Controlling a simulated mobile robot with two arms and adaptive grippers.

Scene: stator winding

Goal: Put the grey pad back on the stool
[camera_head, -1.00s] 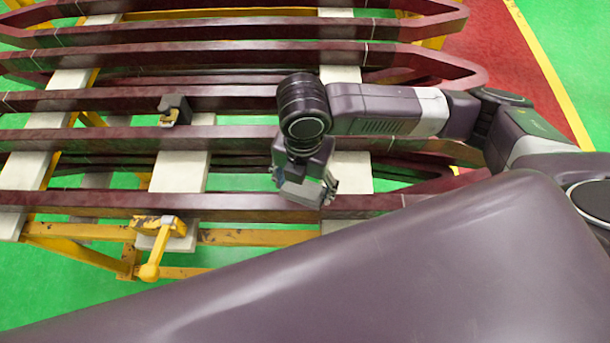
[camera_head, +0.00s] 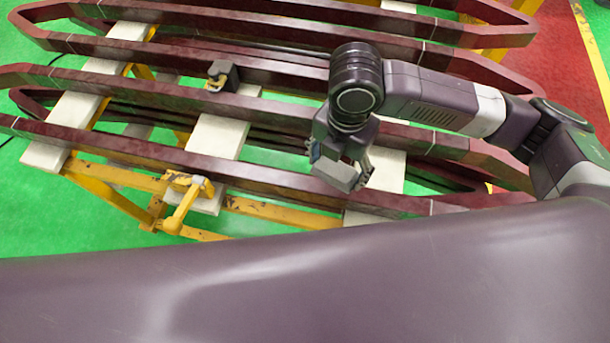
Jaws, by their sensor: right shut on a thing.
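My right gripper (camera_head: 340,168) points down over the dark red bars, right of the middle of the picture. It is shut on a light grey block-like thing (camera_head: 335,174), which looks like the grey pad. The fingers hide part of it, and its full shape cannot be told. It is held over the near bars; whether it touches them is unclear. No stool can be made out. My left gripper is not in view.
Long dark red bars (camera_head: 150,92) lie in rows on pale planks (camera_head: 215,138) over a yellow frame (camera_head: 110,178). A dark clamp-like piece (camera_head: 224,74) sits on one bar. A yellow clamp-like fitting (camera_head: 186,200) stands at the near edge. Green floor shows at left.

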